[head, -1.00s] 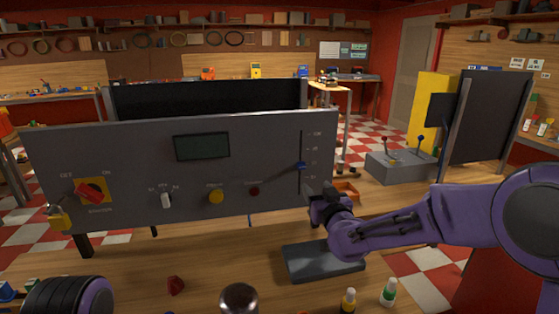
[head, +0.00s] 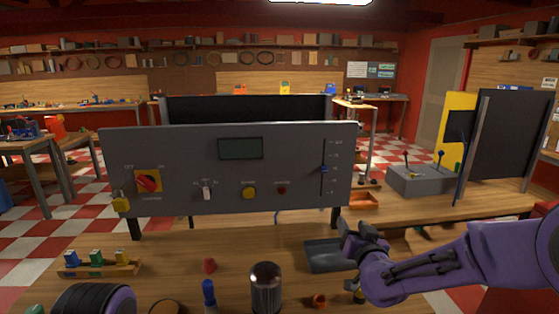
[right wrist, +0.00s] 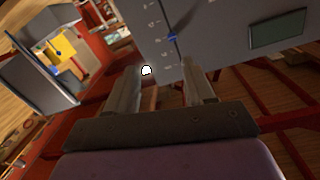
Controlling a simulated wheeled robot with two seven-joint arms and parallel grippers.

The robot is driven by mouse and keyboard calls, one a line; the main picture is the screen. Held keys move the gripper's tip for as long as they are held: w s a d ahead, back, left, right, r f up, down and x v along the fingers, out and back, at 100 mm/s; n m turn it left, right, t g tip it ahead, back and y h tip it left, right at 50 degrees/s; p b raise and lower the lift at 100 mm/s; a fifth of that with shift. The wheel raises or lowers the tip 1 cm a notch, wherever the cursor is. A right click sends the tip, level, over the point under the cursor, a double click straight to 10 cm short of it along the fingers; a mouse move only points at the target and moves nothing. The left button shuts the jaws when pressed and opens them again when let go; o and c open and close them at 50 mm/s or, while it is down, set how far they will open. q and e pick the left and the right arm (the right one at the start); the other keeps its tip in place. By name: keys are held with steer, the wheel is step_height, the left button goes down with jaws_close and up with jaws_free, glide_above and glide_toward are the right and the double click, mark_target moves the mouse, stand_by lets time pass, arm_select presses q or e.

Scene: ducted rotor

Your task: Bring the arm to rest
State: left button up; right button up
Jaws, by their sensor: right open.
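My right arm (head: 450,262) reaches in from the right over the workbench. Its gripper (head: 352,232) is beside the dark grey tray (head: 322,262), in front of the panel's right end. In the right wrist view the gripper (right wrist: 165,78) has its two fingers apart with nothing between them. The grey control panel (head: 290,200) stands upright, and its blue slider knob (head: 323,169) is clear of the fingers. The slider knob (right wrist: 172,37) also shows beyond the fingers in the right wrist view. My left gripper is not visible.
A glass-domed cylinder (head: 266,288), a blue-capped bottle (head: 209,293), a red piece (head: 209,265) and an orange ring (head: 320,300) stand on the front bench. A grey lever box (head: 420,181) is behind at right. Bare wood lies between the panel and these objects.

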steer(key=s+d+f+m+g, duration=0.1)
steer(key=s+f, duration=0.1)
steer(key=f, duration=0.3)
steer(key=s+d+f+m+g+h, duration=0.1)
steer(key=s+f, duration=0.2)
steer(key=f, duration=0.2)
steer(key=s+d+f+m+g+h, duration=0.1)
steer(key=s+f, duration=0.2)
steer(key=f, duration=0.2)
steer(key=shift+d, duration=0.3)
steer(key=s+d+f+m+g+h+b, duration=0.1)
steer(key=s+d+f+g, duration=0.2)
steer(key=s+f, duration=0.65)
steer(key=s+d+f+m+g+h+b, duration=0.1)
steer(key=s+d+f+g, duration=0.25)
steer(key=s+f, duration=0.65)
steer(key=s+f+g, duration=0.2)
steer(key=s+f, duration=0.1)
steer(key=s, duration=0.6)
steer(key=s+d+f+g, duration=0.1)
steer(key=s+f+g, duration=0.1)
steer(key=s, duration=0.6)
steer(key=shift+s+d+f, duration=0.15)
steer(key=shift+s+f, duration=0.2)
steer(key=shift+f, duration=0.25)
steer(key=shift+g, duration=0.25)
